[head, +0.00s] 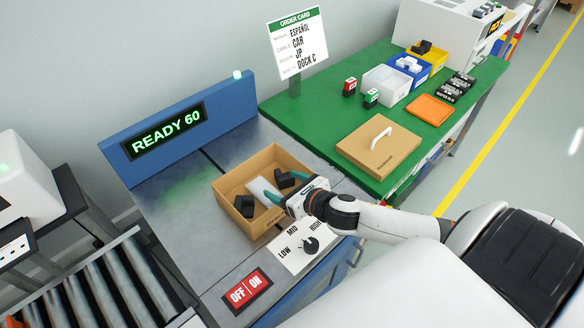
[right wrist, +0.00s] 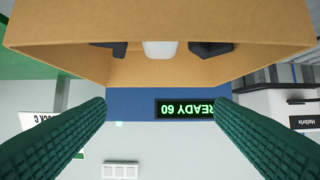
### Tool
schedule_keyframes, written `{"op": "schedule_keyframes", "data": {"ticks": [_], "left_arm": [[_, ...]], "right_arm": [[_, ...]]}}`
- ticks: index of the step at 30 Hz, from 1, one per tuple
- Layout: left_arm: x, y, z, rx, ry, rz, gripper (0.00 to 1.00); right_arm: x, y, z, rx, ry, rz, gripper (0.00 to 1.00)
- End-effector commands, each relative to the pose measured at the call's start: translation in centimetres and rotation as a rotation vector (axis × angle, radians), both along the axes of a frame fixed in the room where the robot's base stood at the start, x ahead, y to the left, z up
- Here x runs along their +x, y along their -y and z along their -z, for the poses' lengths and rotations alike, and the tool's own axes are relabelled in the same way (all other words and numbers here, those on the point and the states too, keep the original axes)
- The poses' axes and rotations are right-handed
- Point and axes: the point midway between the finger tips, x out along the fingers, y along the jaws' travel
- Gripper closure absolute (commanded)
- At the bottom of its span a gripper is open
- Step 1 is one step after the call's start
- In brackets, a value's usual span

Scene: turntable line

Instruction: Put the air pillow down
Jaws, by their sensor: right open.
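The air pillow, a white piece (head: 263,189), lies inside the open cardboard box (head: 233,221) between two dark items (head: 244,206) (head: 285,180). It also shows as a white piece in the right wrist view (right wrist: 160,49), between the same dark items. My right gripper (head: 283,186) is over the box's right side, with its teal fingers reaching toward the inside. The fingers are spread wide with nothing between them in the right wrist view (right wrist: 160,110). My left gripper is out of view.
The box stands on a grey metal surface (head: 190,255) beside a LOW-MID-HIGH knob (head: 310,244) and an OFF/ON switch (head: 247,290). The sign (head: 165,133) reads READY 60. A green table (head: 300,110) holds a cardboard lid (head: 378,150) and bins.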

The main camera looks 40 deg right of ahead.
Motion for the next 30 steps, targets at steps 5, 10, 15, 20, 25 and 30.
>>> {"op": "schedule_keyframes", "data": {"ticks": [5, 10, 15, 20, 25, 30], "left_arm": [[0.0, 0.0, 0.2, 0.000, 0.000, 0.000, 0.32], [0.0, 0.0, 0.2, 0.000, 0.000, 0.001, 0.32], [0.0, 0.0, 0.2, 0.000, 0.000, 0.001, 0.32], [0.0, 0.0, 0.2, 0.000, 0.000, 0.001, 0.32], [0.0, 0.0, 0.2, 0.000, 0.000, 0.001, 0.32], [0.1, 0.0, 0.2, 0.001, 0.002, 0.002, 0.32]], "right_arm": [[-1.9, 0.3, -0.7, -0.001, -0.001, 0.001, 0.23], [-2.5, 0.4, -1.2, -0.001, 0.003, 0.001, 0.23], [-2.5, 0.4, -1.2, -0.001, 0.004, 0.001, 0.23], [-2.4, 0.4, -1.2, 0.000, 0.004, 0.001, 0.23], [-2.4, 0.4, -1.2, 0.000, 0.004, 0.001, 0.23], [-2.4, 0.4, -1.2, 0.000, 0.003, 0.001, 0.23]]}}
